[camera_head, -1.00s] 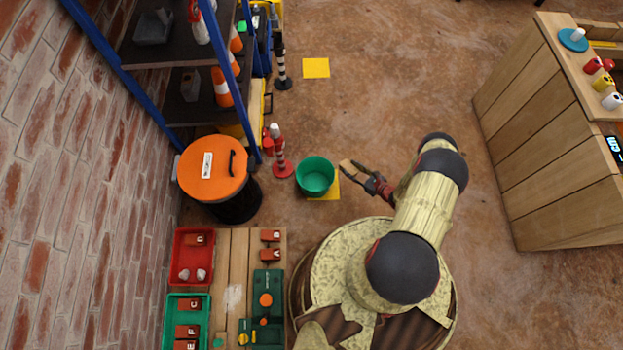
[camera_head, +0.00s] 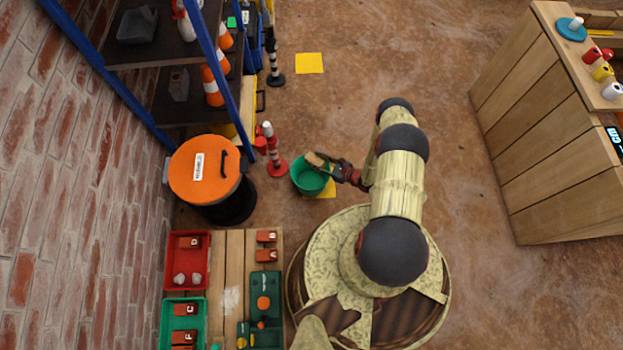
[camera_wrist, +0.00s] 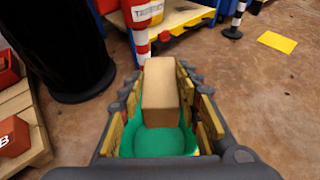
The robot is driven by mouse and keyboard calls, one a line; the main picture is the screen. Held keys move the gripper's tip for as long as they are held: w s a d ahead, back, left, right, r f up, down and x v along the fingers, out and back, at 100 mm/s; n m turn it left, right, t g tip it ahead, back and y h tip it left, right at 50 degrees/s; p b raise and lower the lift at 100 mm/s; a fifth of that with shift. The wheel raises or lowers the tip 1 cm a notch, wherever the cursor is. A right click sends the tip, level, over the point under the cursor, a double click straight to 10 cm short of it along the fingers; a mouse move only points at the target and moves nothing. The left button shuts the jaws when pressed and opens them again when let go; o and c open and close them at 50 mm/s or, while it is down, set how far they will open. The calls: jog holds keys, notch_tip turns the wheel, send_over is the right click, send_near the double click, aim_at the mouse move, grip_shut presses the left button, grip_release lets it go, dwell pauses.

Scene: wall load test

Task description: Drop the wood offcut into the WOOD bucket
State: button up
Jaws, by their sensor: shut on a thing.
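The wood offcut (camera_wrist: 161,92) is a plain tan block. My gripper (camera_head: 322,163) is shut on it, with a finger along each side in the wrist view (camera_wrist: 163,100). In the head view the offcut (camera_head: 315,159) is over the far rim area of a green bucket (camera_head: 309,181). The bucket stands on a yellow floor square. In the wrist view the green bucket (camera_wrist: 160,141) shows below and behind the block. I cannot read any label on the bucket.
A red-and-white post (camera_head: 271,150) stands just left of the bucket. An orange-lidded dark bin (camera_head: 205,172) is further left, by the shelf rack. A pallet with red and green trays (camera_head: 187,262) is at lower left. Open floor lies to the right.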

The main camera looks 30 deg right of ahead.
jog(key=shift+f+b, duration=1.05)
jog(key=shift+f, duration=0.85)
jog(key=o, duration=1.3)
jog(key=shift+s, duration=0.1)
jog(key=v, duration=1.2)
jog(key=shift+d+f, duration=0.1)
